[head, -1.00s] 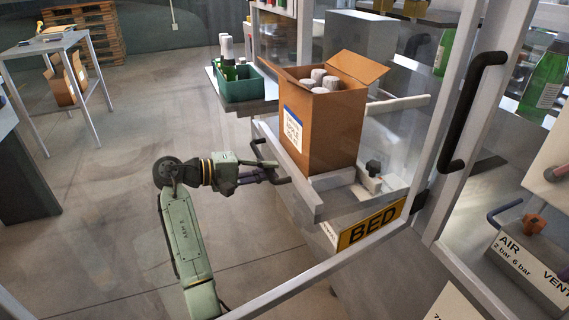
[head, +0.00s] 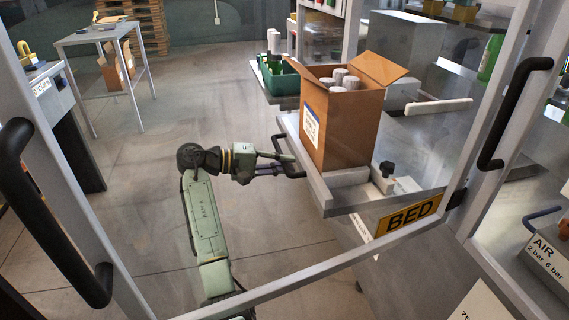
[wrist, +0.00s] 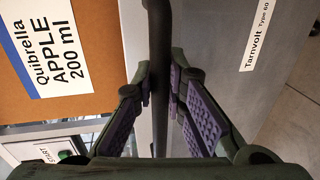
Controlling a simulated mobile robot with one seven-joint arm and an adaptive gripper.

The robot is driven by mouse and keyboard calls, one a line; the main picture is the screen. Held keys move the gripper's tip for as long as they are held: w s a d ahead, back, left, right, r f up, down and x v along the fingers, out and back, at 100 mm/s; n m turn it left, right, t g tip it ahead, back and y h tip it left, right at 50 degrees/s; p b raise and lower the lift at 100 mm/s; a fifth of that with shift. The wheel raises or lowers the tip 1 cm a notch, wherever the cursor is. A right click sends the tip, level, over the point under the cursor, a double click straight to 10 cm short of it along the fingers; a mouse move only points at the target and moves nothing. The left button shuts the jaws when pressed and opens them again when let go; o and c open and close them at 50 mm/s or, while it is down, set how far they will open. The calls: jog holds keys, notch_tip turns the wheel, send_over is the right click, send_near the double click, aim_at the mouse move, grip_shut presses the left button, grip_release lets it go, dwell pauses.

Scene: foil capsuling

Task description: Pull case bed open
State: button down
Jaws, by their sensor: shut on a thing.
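The case bed (head: 345,207) is a grey tray sticking out to the left of the machine, behind the yellow BED label (head: 408,215). A dark bar handle (head: 291,174) is on its left end. My gripper (head: 283,163) is shut on this handle. The wrist view shows the dark handle bar (wrist: 159,60) between my purple-padded fingers (wrist: 160,92). An open brown carton (head: 343,125) with several grey-capped bottles stands upright on the bed. Its label shows in the wrist view (wrist: 45,45).
A green crate of bottles (head: 280,76) stands behind the bed. A framed clear panel with black handles (head: 517,110) lies between my camera and the bed. The floor (head: 140,210) left of my arm is clear. A small table (head: 100,36) stands far left.

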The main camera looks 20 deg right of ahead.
jog(key=c, duration=1.6)
grip_release()
jog(key=v, duration=0.8)
